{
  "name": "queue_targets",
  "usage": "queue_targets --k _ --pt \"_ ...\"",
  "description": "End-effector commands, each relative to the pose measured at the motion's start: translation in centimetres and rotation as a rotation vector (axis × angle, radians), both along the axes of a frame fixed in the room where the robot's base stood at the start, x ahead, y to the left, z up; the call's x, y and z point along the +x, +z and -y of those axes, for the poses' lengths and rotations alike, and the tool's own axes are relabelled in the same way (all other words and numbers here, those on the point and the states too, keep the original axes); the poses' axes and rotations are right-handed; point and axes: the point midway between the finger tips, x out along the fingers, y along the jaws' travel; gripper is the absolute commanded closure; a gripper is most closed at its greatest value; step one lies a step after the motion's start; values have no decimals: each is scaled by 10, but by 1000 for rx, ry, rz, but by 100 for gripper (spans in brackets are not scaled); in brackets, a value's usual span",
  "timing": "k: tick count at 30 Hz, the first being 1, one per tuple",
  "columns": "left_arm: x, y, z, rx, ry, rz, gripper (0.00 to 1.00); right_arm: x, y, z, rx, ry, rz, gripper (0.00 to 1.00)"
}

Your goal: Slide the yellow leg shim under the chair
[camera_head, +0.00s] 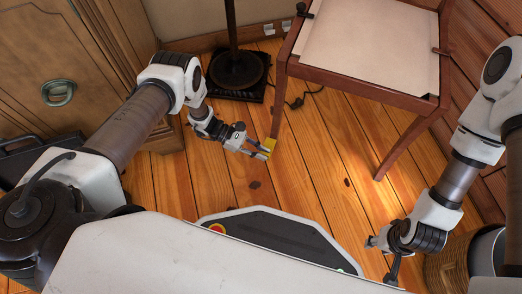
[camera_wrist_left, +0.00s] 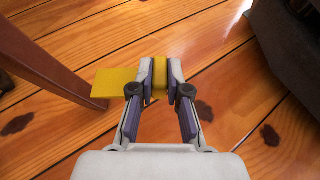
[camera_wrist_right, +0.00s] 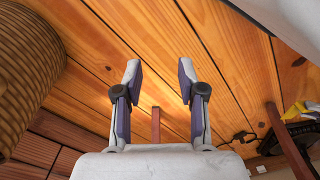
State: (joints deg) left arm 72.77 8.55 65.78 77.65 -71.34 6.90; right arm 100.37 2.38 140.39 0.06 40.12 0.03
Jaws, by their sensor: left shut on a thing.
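The yellow leg shim (camera_head: 269,144) is held by my left gripper (camera_head: 262,153) just above the floor, close beside the foot of the chair's near left leg (camera_head: 277,105). In the left wrist view the fingers (camera_wrist_left: 159,80) are shut on the shim's raised block, and its flat plate (camera_wrist_left: 113,82) reaches left towards the leg (camera_wrist_left: 45,60), overlapping its lower end in the picture. I cannot tell whether plate and leg touch. The brown wooden chair (camera_head: 365,85) has a pale seat. My right gripper (camera_wrist_right: 160,80) is open and empty, away from the chair legs.
A dark lamp base (camera_head: 238,75) stands behind, left of the chair, with a cable (camera_head: 305,97) on the floor. A wooden cabinet (camera_head: 60,60) is at the left. A wicker basket (camera_wrist_right: 28,75) is near my right gripper. Plank floor (camera_head: 320,160) is clear between the front legs.

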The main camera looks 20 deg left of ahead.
Motion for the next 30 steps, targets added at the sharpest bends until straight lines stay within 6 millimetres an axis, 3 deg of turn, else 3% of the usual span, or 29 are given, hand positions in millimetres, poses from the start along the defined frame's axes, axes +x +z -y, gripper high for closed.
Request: queue_targets --k 21,30 --pt "1 -72 0 -3 -3 -1 100 9 -78 2 -4 -3 23 60" --pt "1 -78 0 -3 -3 -1 100 13 -84 2 -6 2 34 60"
